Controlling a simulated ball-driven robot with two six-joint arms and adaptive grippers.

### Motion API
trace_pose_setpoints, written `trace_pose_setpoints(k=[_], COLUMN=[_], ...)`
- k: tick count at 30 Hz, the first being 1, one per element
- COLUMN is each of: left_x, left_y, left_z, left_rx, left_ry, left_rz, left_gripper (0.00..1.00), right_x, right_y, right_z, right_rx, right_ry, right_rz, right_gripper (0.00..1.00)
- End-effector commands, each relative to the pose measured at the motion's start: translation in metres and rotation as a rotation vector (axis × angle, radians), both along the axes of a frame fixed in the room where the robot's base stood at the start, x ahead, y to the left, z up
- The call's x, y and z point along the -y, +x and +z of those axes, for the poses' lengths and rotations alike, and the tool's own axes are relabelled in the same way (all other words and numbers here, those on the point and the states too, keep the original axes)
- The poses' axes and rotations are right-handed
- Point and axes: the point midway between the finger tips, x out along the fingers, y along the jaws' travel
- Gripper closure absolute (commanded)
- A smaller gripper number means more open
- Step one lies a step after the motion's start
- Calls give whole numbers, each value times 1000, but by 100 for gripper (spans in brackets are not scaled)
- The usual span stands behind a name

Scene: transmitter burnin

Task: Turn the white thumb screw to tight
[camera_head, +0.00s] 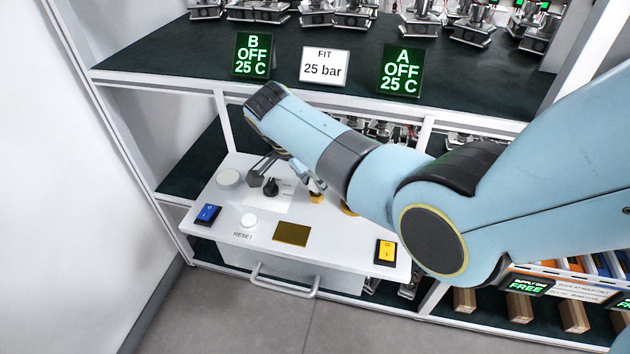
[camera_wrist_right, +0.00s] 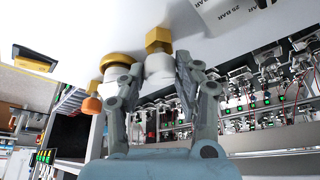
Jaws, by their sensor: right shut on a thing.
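The white thumb screw (camera_wrist_right: 158,68) shows in the right wrist view, with a brass hex piece (camera_wrist_right: 158,40) at its end against the white panel. My right gripper (camera_wrist_right: 160,78) is shut on the screw, one finger on each side of it. In the head view my right gripper (camera_head: 303,174) is at the panel (camera_head: 222,205), mostly behind my own forearm. The screw cannot be made out there, and its tightness cannot be told. My left gripper is not in view.
A round brass part (camera_wrist_right: 117,60) sits close beside the gripped screw. The panel carries a black knob (camera_head: 270,187), a white RESET button (camera_head: 249,220), a blue switch (camera_head: 207,215) and a yellow switch (camera_head: 386,252). A shelf (camera_head: 175,62) with signs overhangs behind.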

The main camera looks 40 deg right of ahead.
Motion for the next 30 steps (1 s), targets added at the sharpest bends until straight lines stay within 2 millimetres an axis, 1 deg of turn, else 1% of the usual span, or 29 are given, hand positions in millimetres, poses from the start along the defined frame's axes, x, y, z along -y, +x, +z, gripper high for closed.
trace_pose_setpoints(k=[3,18,24,30], left_x=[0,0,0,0], left_y=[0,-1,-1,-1], left_z=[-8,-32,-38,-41], left_rx=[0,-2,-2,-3], left_ry=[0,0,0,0], left_rz=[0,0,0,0], left_gripper=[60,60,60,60], right_x=[1,2,2,2], right_y=[1,3,3,3], right_z=[-2,-1,-1,-1], right_rx=[0,1,1,0], right_ry=[-1,-1,0,0], right_rz=[-110,-573,-720,-819], right_gripper=[100,100,100,100])
